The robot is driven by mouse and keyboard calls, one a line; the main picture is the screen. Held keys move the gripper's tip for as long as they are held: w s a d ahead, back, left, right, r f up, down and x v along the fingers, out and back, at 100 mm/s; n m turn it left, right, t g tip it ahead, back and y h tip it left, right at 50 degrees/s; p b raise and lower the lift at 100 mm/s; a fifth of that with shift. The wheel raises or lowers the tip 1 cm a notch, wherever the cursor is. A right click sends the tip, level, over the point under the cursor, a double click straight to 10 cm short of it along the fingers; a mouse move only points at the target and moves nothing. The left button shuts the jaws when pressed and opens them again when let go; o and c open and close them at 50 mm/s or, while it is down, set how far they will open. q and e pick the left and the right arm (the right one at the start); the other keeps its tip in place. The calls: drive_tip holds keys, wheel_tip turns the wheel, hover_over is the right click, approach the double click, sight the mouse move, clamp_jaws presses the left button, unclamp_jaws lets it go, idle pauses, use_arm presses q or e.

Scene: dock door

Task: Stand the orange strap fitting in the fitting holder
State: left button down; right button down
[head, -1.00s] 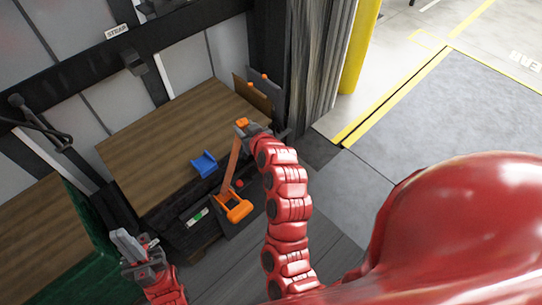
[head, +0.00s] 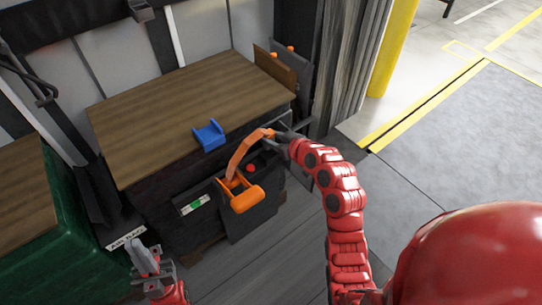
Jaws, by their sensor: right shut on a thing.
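My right gripper (head: 283,138) is shut on the orange strap fitting (head: 268,132). It holds the fitting up in front of the table's right front part. An orange strap (head: 243,152) bends down from the fitting to an orange housing (head: 243,198) at the dark box front. A blue open-topped bracket (head: 209,136), which looks like the fitting holder, sits at the table's front edge, left of the fitting and apart from it. My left gripper (head: 147,260) is low at the left, away from these things; its finger gap is unclear.
The wooden tabletop (head: 190,95) is bare behind the bracket. Dark panels with orange knobs (head: 276,68) stand at its far right end. A green-sided bin (head: 75,230) is at the left. Open floor (head: 445,130) lies to the right.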

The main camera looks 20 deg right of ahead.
drive_tip(key=shift+f, duration=2.8)
drive_tip(key=shift+f+b, duration=0.1)
drive_tip(key=shift+b, duration=0.25)
drive_tip(key=shift+f, duration=0.15)
drive_tip(key=shift+c, duration=2.2)
unclamp_jaws()
